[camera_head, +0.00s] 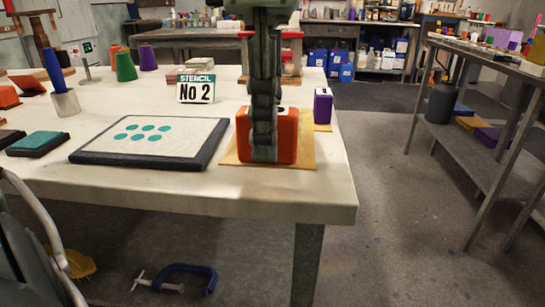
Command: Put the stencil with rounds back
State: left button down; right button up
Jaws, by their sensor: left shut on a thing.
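My left gripper (265,148) comes down from the top middle and is shut on an orange block (286,138). The block is on a tan sheet (232,152) at the right part of the white table. No rounds show on the bare parts of this sheet; the block and gripper hide its middle. I cannot tell if it is the stencil with rounds. To its left lies a dark-edged board (190,140) with a pale face and several teal round prints. A sign (196,88) behind it reads "STENCIL No 2". My right gripper is not in view.
A purple block (322,106) with a white label stands just right of the tan sheet. A teal pad (38,143), a metal cup (66,102) with a blue handle, and green and purple cones stand at the left. The table's front strip (190,190) is bare.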

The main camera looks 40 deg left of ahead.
pick_arm(q)
jog(key=shift+w+f, duration=0.4)
jog(key=shift+w, duration=0.05)
notch_tip(320, 180, down, 3)
jog(key=shift+f, duration=0.35)
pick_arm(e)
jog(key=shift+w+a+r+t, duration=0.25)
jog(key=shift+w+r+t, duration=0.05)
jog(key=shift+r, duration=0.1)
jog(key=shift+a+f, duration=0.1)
pick_arm(q)
jog(key=shift+f+b, duration=0.15)
jog(key=shift+b, duration=0.2)
jog(key=c, duration=1.3)
grip_release()
jog(key=shift+o, duration=0.2)
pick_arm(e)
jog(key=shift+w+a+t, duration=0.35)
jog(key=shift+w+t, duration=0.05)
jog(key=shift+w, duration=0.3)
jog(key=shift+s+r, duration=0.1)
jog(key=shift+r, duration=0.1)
